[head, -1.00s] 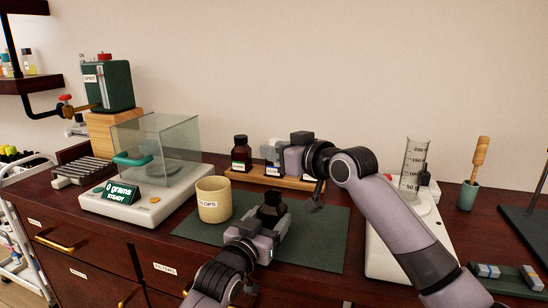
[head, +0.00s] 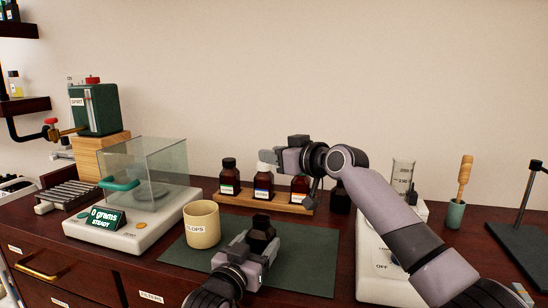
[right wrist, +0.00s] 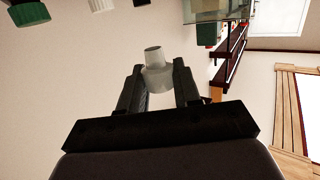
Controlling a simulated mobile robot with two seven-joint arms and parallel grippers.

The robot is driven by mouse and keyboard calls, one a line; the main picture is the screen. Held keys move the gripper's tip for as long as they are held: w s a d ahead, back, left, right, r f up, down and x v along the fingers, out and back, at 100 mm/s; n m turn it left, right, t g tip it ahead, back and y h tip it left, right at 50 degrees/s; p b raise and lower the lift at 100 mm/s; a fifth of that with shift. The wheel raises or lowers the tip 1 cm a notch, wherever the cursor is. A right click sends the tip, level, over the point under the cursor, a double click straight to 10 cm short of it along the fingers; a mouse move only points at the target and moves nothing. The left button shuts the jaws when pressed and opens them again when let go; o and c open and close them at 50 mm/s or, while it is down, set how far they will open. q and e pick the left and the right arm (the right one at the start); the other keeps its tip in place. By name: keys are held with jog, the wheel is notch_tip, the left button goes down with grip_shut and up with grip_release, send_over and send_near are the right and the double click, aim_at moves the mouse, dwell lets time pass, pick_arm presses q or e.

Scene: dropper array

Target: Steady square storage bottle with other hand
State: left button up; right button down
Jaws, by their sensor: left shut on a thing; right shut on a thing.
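A dark, square-shouldered bottle (head: 262,227) stands over the green mat, between the fingers of my left gripper (head: 258,242). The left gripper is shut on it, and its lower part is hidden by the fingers. My right gripper (head: 276,159) is shut on a pale, frosted stopper-like piece (head: 265,157), above the wooden rack. The right wrist view shows this piece (right wrist: 155,70) between the fingers, with a narrower neck at its far end. The two grippers are apart, the right one higher and farther back.
Several dark labelled bottles, one at the left (head: 229,180), stand on the wooden rack (head: 240,203). A cream cup (head: 201,226) sits left of my left gripper. A balance (head: 130,235) is at left. The green mat (head: 315,265) is bare at right.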

pick_arm(q)
jog(key=o, duration=1.3)
jog(key=shift+f, duration=0.5)
jog(key=shift+c, duration=0.2)
jog(key=shift+r, duration=0.15)
jog(key=shift+r, duration=0.1)
